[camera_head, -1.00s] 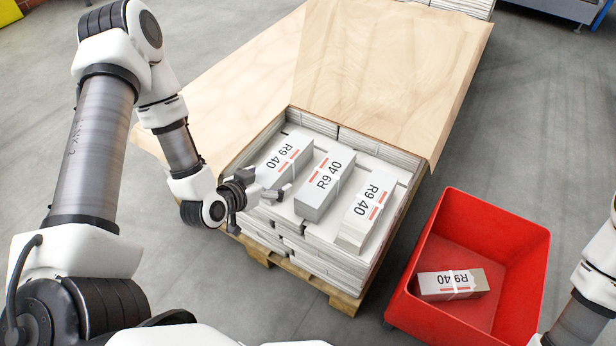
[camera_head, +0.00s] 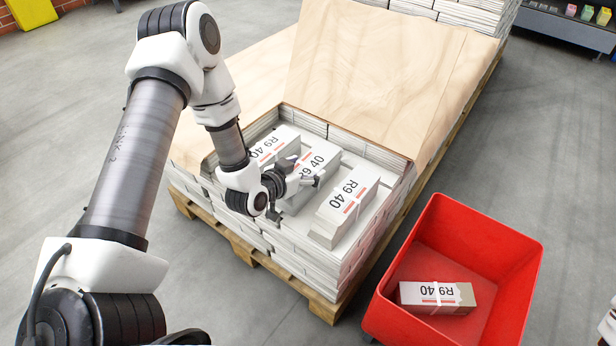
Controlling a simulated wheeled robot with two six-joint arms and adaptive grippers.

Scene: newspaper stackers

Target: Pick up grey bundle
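The grey bundle (camera_head: 322,159) is the middle one, partly hidden behind my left gripper. A light grey bundle (camera_head: 268,147) lies to its left, partly covered by my wrist. A paler, whitish bundle (camera_head: 345,207) lies to its right. My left gripper (camera_head: 298,198) is open, with its fingers spread over the near part of the grey bundle; I cannot tell whether they touch it. My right gripper is not in view.
The stack of newspapers (camera_head: 300,268) stands on a wooden pallet (camera_head: 252,258), with wooden boards (camera_head: 375,65) behind it. A red crate (camera_head: 508,250) at the right holds one bundle (camera_head: 437,297). Grey floor is free between boards and crate. Part of my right arm shows at the lower right edge.

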